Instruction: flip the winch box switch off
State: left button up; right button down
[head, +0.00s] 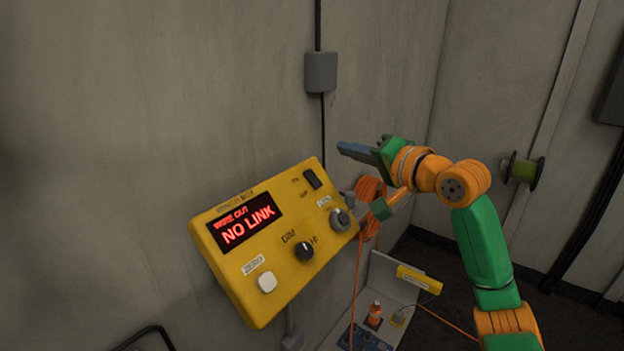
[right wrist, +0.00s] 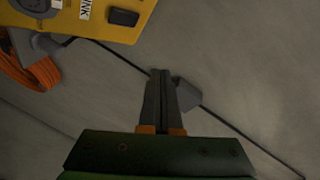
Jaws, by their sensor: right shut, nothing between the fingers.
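The yellow winch box (head: 283,236) is on the wall in the head view, its red display reading "WIRE OUT NO LINK". Its black rocker switch (head: 312,179) is at the upper right of the panel; I cannot tell which way it is set. The switch also shows in the right wrist view (right wrist: 124,17), at the top, on the box's corner. My right gripper (head: 343,147) is shut and empty, above and to the right of the switch and apart from it. My left gripper is not in view.
A grey junction box (head: 320,72) with a black cable is on the wall above. An orange cable coil (head: 369,197) hangs right of the winch box.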

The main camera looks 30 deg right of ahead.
aim_at(311, 173)
jog(key=w+f, duration=0.1)
jog(key=f, duration=0.1)
jog(key=w+a+f+b, duration=0.1)
jog(key=w+f, duration=0.1)
jog(key=w+a+f+b, duration=0.1)
jog(key=w+f, duration=0.1)
jog(key=shift+f, duration=0.1)
jog(key=shift+w+f, duration=0.25)
jog(key=shift+f, duration=0.1)
jog(key=shift+a, duration=0.1)
dwell(1.7)
jog(key=shift+w+f, duration=0.2)
jog(key=shift+f, duration=0.05)
jog(key=shift+a+f, duration=0.1)
jog(key=shift+f, duration=0.1)
dwell(0.4)
dwell(0.5)
